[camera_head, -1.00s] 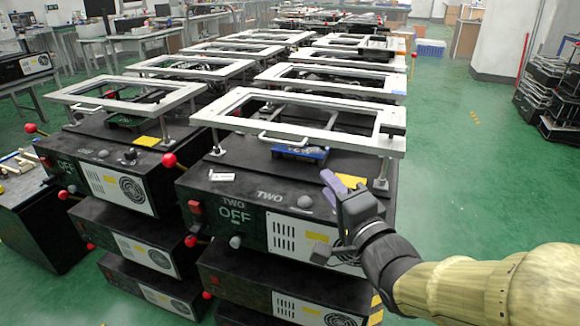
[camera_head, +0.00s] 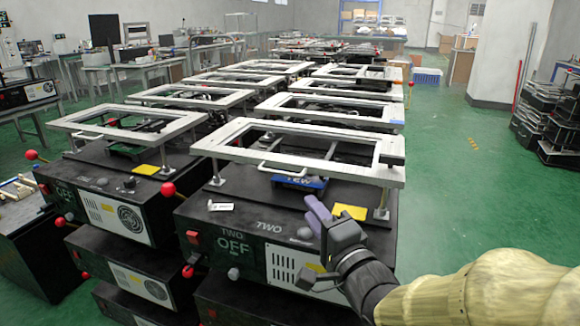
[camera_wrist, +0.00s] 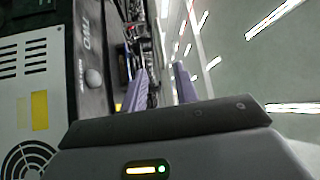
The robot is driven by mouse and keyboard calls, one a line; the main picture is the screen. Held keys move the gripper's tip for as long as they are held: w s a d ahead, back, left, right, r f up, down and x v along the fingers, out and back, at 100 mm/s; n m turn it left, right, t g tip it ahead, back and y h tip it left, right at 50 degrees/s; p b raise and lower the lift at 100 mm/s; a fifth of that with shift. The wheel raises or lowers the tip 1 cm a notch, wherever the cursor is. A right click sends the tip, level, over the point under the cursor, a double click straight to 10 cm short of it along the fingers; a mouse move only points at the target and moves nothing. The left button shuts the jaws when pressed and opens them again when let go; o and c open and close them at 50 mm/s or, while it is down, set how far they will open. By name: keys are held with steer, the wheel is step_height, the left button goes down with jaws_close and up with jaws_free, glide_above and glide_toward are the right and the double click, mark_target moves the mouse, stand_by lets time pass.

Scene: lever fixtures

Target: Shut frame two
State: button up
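The black fixture marked TWO (camera_head: 268,226) stands in the middle of the head view, its display reading OFF. Its pale rectangular frame (camera_head: 300,163) is raised above the top on metal posts, with a small handle (camera_head: 268,167) on the near edge. A lever with a red ball (camera_head: 168,189) sticks out at its left side. My gripper (camera_head: 312,206) is in front of and below the frame's near edge, over the fixture's front right, apart from the handle. In the wrist view my two purple fingers (camera_wrist: 162,85) are apart with nothing held between them.
A similar fixture with a raised frame (camera_head: 130,121) stands close on the left. More fixtures stand in rows behind. A yellow label (camera_head: 350,212) lies on fixture two's top. Green floor (camera_head: 460,200) is clear on the right, before stacked black units (camera_head: 560,130).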

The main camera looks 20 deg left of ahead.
mark_target(285, 174)
steer(key=w+a+r+p, duration=0.1)
steer(key=p, duration=0.6)
steer(key=shift+w+a, duration=0.25)
steer(key=shift+a, duration=0.05)
steer(key=shift+w+a+p, duration=0.15)
steer(key=shift+p, duration=0.85)
steer(key=x, duration=1)
steer(key=shift+a+f, duration=0.2)
steer(key=shift+a, duration=0.05)
steer(key=shift+w+a, duration=0.25)
steer(key=shift+w, duration=0.2)
steer(key=shift+r, duration=0.1)
steer(key=shift+w, duration=0.15)
jaws_close()
